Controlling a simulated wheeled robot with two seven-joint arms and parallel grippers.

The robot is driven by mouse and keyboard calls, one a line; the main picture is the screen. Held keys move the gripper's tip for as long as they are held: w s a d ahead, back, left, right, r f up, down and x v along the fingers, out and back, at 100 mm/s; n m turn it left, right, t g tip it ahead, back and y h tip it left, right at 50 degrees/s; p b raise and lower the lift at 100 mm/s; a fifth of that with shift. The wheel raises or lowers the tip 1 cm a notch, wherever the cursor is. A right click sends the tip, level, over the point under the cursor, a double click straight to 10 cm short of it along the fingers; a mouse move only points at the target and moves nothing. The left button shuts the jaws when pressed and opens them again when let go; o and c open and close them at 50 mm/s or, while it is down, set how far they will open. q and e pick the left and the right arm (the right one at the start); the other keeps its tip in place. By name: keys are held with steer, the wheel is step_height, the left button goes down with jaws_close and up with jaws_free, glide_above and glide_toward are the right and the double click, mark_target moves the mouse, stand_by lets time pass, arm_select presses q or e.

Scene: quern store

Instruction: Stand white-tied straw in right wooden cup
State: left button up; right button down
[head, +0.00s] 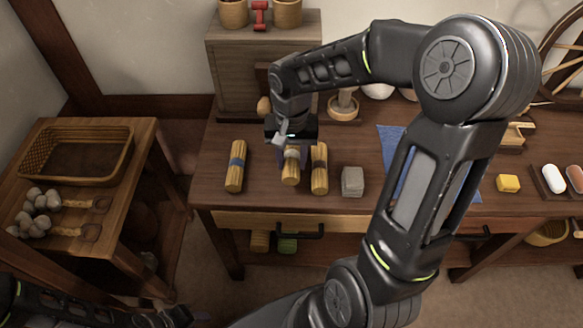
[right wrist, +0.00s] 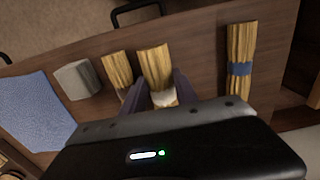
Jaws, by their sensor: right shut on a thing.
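The white-tied straw bundle (head: 290,170) is at the left part of the workbench, between two other bundles. My right gripper (head: 288,146) is above it, shut on it at the white band, which also shows between the fingers in the right wrist view (right wrist: 163,97). I cannot tell whether the bundle is clear of the bench. Two wooden cups stand on the cabinet behind: a left cup (head: 233,13) and a right cup (head: 288,13). Their insides are hardly visible. My left arm shows at the bottom left; its fingers are not clear.
A blue-tied bundle (head: 236,166) lies to the left, another bundle (head: 320,168) close to the right. A grey block (head: 352,181) and a blue cloth (head: 390,148) lie further right. A red object (head: 261,15) stands between the cups on the cabinet (head: 245,35).

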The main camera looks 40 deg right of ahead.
steer(key=shift+f+b, duration=0.3)
steer(key=shift+f, duration=1.55)
steer(key=shift+f, duration=0.1)
steer(key=shift+f, duration=0.15)
steer(key=c, duration=0.9)
jaws_free()
steer(key=shift+c, duration=0.2)
steer(key=shift+r, duration=0.2)
